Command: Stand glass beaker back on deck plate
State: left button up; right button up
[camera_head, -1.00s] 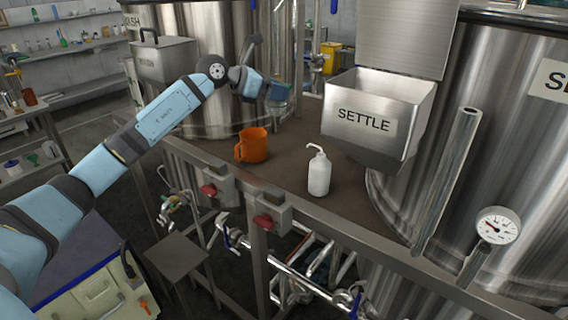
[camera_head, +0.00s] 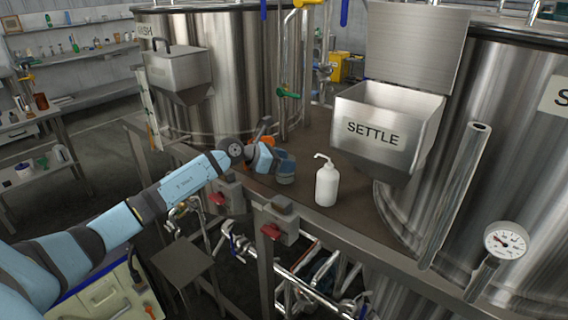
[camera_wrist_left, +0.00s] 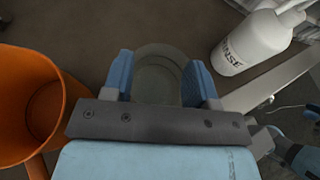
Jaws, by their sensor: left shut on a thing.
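My left gripper (camera_head: 285,168) is low over the brown deck plate (camera_head: 330,228), between the orange jug and the white bottle. In the left wrist view its blue fingers (camera_wrist_left: 160,80) are shut on the clear glass beaker (camera_wrist_left: 157,72), one on each side. The beaker's round outline shows between them, with the brown deck plate (camera_wrist_left: 120,25) behind. In the head view the gripper mostly covers the beaker, and I cannot tell whether its base touches the plate. My right gripper is in neither view.
The white rinse bottle (camera_head: 327,185) stands just right of the gripper; it also shows in the wrist view (camera_wrist_left: 245,45). The orange jug (camera_wrist_left: 35,105) is close on the other side, mostly hidden by my arm in the head view. The SETTLE hopper (camera_head: 385,130) overhangs the deck behind.

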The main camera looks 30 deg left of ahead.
pick_arm(q)
jog(key=shift+f, duration=0.4)
jog(key=shift+f, duration=0.15)
jog(key=o, duration=1)
